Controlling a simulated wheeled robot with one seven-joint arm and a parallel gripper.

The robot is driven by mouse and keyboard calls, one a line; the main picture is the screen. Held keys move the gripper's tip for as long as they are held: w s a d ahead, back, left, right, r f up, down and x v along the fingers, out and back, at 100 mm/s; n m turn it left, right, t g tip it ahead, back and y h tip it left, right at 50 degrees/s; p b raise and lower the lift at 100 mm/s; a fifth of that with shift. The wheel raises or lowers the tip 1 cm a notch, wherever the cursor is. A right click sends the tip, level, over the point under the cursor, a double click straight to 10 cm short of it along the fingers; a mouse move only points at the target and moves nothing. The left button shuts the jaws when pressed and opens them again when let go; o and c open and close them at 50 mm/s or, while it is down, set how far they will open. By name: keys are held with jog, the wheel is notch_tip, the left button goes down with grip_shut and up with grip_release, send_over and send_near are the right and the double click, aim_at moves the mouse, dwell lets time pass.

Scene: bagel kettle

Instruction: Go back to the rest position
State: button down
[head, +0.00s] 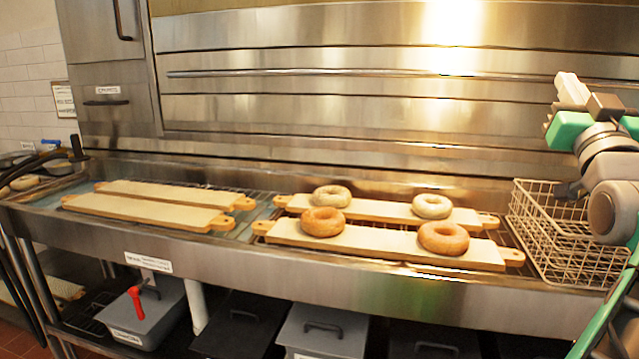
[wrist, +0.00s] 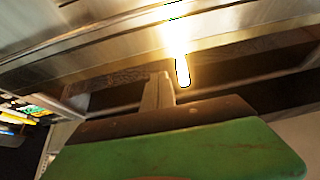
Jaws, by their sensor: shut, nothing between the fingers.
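My gripper (head: 569,86) is raised at the right of the head view, above the wire basket and well clear of the bagels. Its fingers point up and to the left, and its green body shows below them. In the wrist view my gripper (wrist: 162,82) shows its fingers together with nothing held, in front of the steel oven front. The rest of my arm runs down the right edge of the head view.
Two boards, a front board (head: 375,243) and a back board (head: 385,211), carry several bagels. Two bare boards (head: 150,210) lie at left. The wire basket (head: 565,240) stands at the right, below my gripper. The steel oven (head: 350,110) rises behind the counter.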

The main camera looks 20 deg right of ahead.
jog(key=w+a+f+n+g+y+p, duration=0.2)
jog(key=w+a+f+g+y+p, duration=0.55)
jog(key=w+a+f+p, duration=0.7)
jog(key=s+a+f+n+g+y+p, duration=0.1)
jog(key=s+a+f+g+y+p, duration=0.15)
jog(key=a, duration=0.45)
jog(key=s+a+f+n+g+y+p, duration=0.1)
jog(key=a+f+p, duration=0.25)
jog(key=a, duration=0.25)
jog(key=s+a+f+n+g+p, duration=0.1)
jog(key=s+a+f+g+p, duration=0.1)
jog(key=s+a+f+g, duration=0.1)
jog(key=s+a+f+n+g+p, duration=0.1)
jog(key=s+a+f+g+p, duration=0.2)
jog(key=s, duration=0.7)
jog(key=a+f, duration=0.2)
jog(key=a, duration=0.2)
jog(key=shift+s+g+y, duration=0.3)
